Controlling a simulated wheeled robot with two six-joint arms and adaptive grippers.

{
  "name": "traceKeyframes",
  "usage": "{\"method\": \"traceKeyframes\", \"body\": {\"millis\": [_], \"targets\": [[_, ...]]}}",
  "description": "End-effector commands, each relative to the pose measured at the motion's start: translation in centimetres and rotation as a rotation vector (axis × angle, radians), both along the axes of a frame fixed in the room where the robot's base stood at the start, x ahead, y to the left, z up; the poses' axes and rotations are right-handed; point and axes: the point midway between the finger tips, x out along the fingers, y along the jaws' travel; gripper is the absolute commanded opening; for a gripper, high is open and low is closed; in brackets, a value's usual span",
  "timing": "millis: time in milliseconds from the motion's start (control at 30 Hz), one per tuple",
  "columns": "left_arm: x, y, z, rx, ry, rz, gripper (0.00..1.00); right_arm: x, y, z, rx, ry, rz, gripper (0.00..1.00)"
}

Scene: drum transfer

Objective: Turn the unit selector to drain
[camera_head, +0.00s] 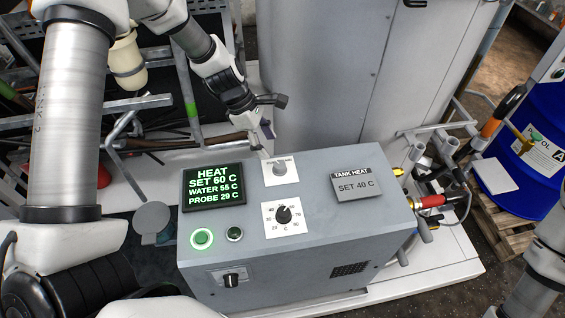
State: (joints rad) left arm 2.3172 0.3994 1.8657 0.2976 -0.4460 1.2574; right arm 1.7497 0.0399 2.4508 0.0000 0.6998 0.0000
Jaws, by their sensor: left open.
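The grey control unit (330,237) stands in the middle, its display (213,187) reading HEAT, SET 60 C, WATER 55 C, PROBE 29 C. A grey knob (279,168) sits on a white plate near the top edge; it looks like the selector, but its label is too small and partly covered to read. My left gripper (265,137) is open, just behind and above this knob, with its fingertips close to the plate. I cannot tell whether they touch the knob. My right gripper is out of view; only part of my right arm shows at the lower right.
A black temperature dial (283,214), a lit green button (202,239), a dark green button (234,233) and a front switch (231,280) are on the unit. A TANK HEAT sign (354,185) reads SET 40 C. Pipes and a red-handled fitting (430,201) crowd the right, before a blue drum (540,150).

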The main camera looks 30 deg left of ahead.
Motion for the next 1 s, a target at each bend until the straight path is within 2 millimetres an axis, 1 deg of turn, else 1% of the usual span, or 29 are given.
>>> {"method": "traceKeyframes", "body": {"millis": [33,167,300,433,567,767,867,900,933,967,1000], "targets": [[0.0,-0.1,-0.8,0.001,0.001,0.0,0.6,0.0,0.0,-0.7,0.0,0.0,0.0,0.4],[0.1,-0.6,-2.2,0.002,0.003,-0.001,0.6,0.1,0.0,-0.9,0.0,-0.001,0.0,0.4],[0.4,-1.7,-4.9,0.002,0.004,-0.002,0.6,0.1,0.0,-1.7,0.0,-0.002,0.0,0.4],[0.6,-2.5,-6.8,0.003,0.002,-0.002,0.6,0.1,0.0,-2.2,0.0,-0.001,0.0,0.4],[0.8,-2.8,-7.5,0.002,0.0,-0.002,0.6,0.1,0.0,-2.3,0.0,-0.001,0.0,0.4],[0.8,-2.9,-7.5,0.001,0.0,-0.002,0.6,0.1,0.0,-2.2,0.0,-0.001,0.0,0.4],[0.8,-2.9,-7.5,0.002,0.0,-0.002,0.28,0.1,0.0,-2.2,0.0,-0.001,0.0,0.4],[0.8,-2.9,-7.5,0.002,0.0,-0.002,0.14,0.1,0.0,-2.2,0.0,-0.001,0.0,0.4],[0.8,-2.9,-7.5,0.002,0.0,-0.002,0.04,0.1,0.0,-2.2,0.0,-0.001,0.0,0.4],[0.8,-2.9,-7.5,0.002,0.0,-0.002,0.01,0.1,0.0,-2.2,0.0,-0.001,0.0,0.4],[0.8,-2.9,-7.5,0.002,0.0,-0.002,0.01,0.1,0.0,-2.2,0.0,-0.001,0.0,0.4]]}}
